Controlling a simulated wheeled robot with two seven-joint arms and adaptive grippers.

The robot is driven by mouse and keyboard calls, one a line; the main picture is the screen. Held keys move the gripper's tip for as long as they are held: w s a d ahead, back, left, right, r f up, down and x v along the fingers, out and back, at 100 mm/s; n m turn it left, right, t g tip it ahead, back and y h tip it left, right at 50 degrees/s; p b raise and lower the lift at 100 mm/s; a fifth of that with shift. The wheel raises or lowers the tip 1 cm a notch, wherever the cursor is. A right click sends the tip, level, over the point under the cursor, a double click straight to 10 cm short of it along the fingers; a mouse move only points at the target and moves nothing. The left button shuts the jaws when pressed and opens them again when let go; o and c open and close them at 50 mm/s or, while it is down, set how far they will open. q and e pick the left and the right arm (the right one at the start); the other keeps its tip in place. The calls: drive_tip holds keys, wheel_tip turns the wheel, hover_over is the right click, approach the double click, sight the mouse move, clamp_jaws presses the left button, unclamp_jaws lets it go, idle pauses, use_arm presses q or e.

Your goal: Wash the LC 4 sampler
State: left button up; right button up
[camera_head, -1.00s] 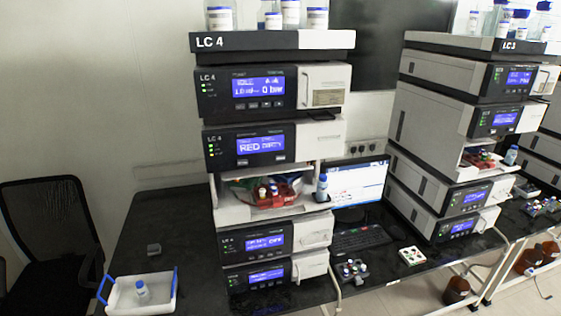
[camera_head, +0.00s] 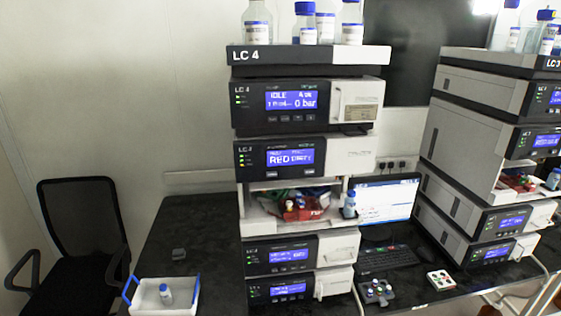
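The LC 4 stack (camera_head: 306,110) stands on a black bench in the middle of the view, made of several modules with blue screens. Its second module's screen (camera_head: 290,157) reads RED and something too blurred to read. Below it is an open sampler bay (camera_head: 262,212) holding a red rack (camera_head: 302,209) with small vials. A small blue-capped bottle (camera_head: 349,204) stands at the bay's right edge. The top module's screen (camera_head: 291,100) reads IDLE and 0 bar. Neither of my grippers is in view.
A white tray with blue handles (camera_head: 185,308) holds a small bottle (camera_head: 166,294) at the bench's front left. A black chair (camera_head: 80,228) stands left. A monitor (camera_head: 388,203), keyboard (camera_head: 387,256) and vial holder (camera_head: 376,291) are right of the stack. The LC 3 stack (camera_head: 470,130) stands further right.

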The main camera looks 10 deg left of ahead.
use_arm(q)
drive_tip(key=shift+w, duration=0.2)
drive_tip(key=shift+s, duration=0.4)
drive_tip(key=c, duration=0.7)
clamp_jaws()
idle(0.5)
